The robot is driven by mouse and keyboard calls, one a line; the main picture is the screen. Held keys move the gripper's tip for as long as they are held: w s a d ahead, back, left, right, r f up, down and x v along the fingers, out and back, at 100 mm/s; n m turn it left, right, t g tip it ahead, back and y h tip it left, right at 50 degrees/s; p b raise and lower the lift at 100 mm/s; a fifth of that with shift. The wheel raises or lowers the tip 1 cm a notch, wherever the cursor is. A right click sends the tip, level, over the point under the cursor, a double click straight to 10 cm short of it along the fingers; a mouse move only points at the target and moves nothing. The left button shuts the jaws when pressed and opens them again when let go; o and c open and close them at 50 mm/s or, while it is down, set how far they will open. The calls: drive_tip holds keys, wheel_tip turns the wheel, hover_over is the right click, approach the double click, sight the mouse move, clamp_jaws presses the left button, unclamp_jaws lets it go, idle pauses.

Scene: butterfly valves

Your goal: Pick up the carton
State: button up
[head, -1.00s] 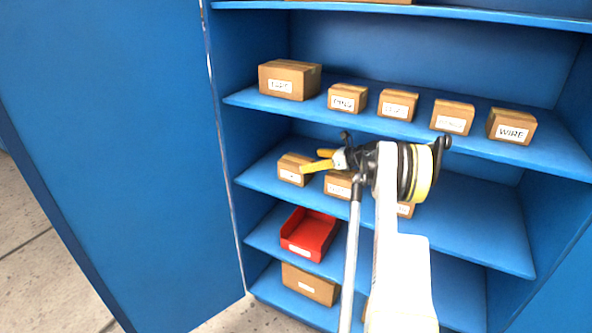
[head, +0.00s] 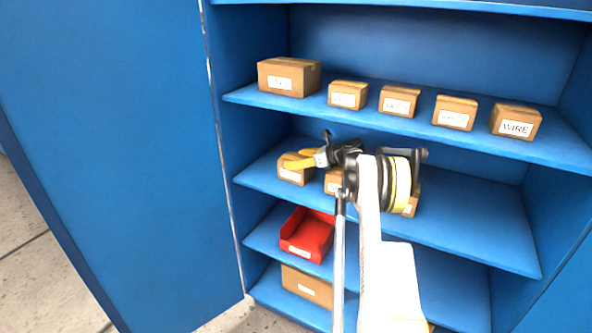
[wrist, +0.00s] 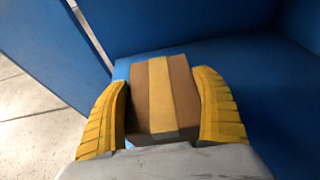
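A small brown carton (head: 291,176) with a white label stands at the left end of the middle shelf in the head view. Its label is too small to read. My gripper (head: 301,158) reaches it from the right, with its yellow fingers over the carton's upper part. In the wrist view the carton (wrist: 181,97), with a pale tape strip along its top, lies between the two open fingers of my gripper (wrist: 162,82). A narrow gap shows at the left finger; contact at the right finger cannot be told.
Another carton (head: 333,182) stands close right, partly hidden by my arm. Several labelled cartons, one reading WIRE (head: 515,122), line the shelf above. A red bin (head: 307,235) and a larger carton (head: 306,286) are below. The blue cabinet door (head: 110,150) is at left.

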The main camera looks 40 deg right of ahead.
drive_tip(key=shift+r, duration=0.15)
drive_tip(key=shift+r+p, duration=0.9)
drive_tip(key=shift+r, duration=0.55)
drive_tip(key=shift+a+r, duration=0.2)
drive_tip(key=shift+r, duration=0.15)
drive_tip(key=s+a+p, duration=0.1)
drive_tip(key=s+a, duration=0.1)
drive_tip(key=a, duration=0.3)
drive_tip(key=s+a+p, duration=0.1)
drive_tip(key=s+a, duration=0.1)
drive_tip(key=a, duration=0.3)
drive_tip(key=s+a+p, duration=0.1)
drive_tip(key=s+a, duration=0.2)
drive_tip(key=a, duration=0.3)
drive_tip(key=shift+a+f+p, duration=0.1)
drive_tip(key=shift+f+p, duration=0.1)
drive_tip(key=shift+p, duration=0.2)
drive_tip(key=shift+w, duration=0.1)
